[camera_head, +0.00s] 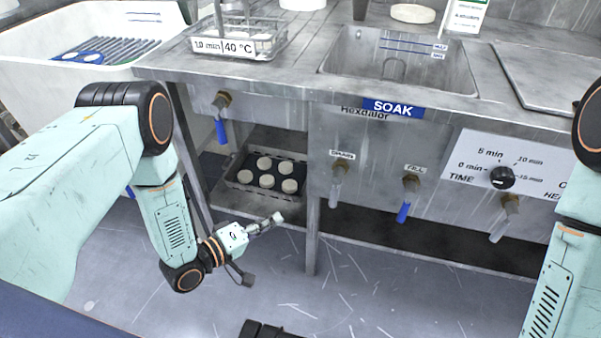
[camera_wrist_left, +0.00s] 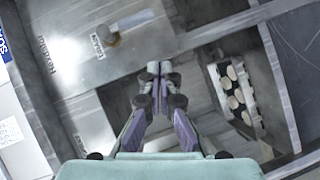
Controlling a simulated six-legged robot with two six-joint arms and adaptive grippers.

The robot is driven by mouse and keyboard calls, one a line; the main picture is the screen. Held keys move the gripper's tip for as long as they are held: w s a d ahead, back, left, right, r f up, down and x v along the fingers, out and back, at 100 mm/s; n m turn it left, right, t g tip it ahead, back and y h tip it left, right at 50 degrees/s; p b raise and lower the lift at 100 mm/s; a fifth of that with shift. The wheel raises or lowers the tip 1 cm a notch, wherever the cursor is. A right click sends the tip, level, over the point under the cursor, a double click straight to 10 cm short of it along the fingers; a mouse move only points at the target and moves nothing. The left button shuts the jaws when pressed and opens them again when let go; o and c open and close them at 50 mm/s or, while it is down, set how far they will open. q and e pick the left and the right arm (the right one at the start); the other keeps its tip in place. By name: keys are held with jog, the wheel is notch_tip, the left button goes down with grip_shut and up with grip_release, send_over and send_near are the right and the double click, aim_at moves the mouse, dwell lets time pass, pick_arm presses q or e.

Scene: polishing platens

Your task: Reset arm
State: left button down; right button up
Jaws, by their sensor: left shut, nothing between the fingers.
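My left arm (camera_head: 165,215) comes in from the left, bent down at the elbow. My left gripper (camera_head: 272,221) is in front of the bench's lower shelf, to the right of the arm's wrist. Its fingers are shut together and empty, as the left wrist view (camera_wrist_left: 158,72) also shows. A link of my right arm (camera_head: 560,270) stands at the right edge; its gripper is out of the picture.
A dark tray (camera_head: 236,187) of several pale discs sits on the lower shelf (camera_head: 290,212), behind the gripper; the wrist view shows it at right. Taps (camera_head: 339,180) and a timer knob (camera_head: 502,177) stick out from the steel bench front. A sink (camera_head: 350,65) lies above.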

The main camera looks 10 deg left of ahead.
pick_arm(q)
jog(key=s+a+f+m+g+y, duration=0.3)
jog(key=s+f+m+g+y, duration=0.25)
jog(key=s+f, duration=0.55)
jog(key=s+r+m+g+y+p, duration=0.1)
jog(key=s+r+g+p, duration=0.1)
jog(key=s+r, duration=0.3)
jog(key=s+a+r+g+y+p, duration=0.1)
jog(key=s+r+g, duration=0.4)
jog(key=s, duration=0.8)
jog(key=shift+s+r+m+y+p, duration=0.2)
jog(key=shift+r+m+y+p, duration=0.15)
jog(key=shift+r+y+p, duration=0.35)
